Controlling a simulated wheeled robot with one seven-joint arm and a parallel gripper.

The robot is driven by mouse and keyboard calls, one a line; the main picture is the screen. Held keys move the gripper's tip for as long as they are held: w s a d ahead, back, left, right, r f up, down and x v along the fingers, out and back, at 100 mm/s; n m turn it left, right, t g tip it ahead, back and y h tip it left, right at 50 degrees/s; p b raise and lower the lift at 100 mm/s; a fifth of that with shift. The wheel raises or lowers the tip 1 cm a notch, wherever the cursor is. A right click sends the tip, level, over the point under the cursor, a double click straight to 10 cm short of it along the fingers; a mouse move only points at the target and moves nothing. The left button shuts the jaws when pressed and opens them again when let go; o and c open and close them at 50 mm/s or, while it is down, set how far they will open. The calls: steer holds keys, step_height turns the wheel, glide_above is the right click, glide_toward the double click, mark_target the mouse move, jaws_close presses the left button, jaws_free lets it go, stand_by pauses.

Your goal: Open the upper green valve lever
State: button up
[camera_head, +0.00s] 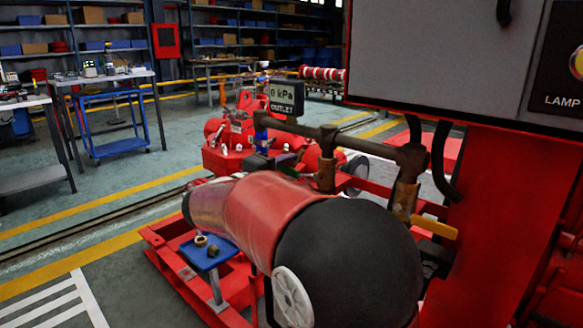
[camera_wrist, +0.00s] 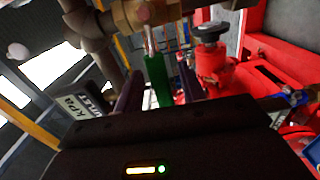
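The green valve lever (camera_wrist: 157,80) shows in the wrist view, hanging from a brass valve body (camera_wrist: 150,12) on a dark pipe. My gripper (camera_wrist: 160,86) is open, with one dark finger on each side of the lever. There appears to be a gap on both sides, but contact cannot be told for certain.
The outlet display (camera_head: 286,97) reads 0 kPa; it also shows tilted in the wrist view (camera_wrist: 75,110). A yellow bar (camera_head: 435,228) sits below the right brass fitting. A grey panel (camera_head: 440,55) on a red column stands at right. A black knob (camera_wrist: 210,32) is near my right finger.

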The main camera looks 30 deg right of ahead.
steer(key=shift+x, duration=1)
steer(key=shift+c, duration=0.4)
jaws_close()
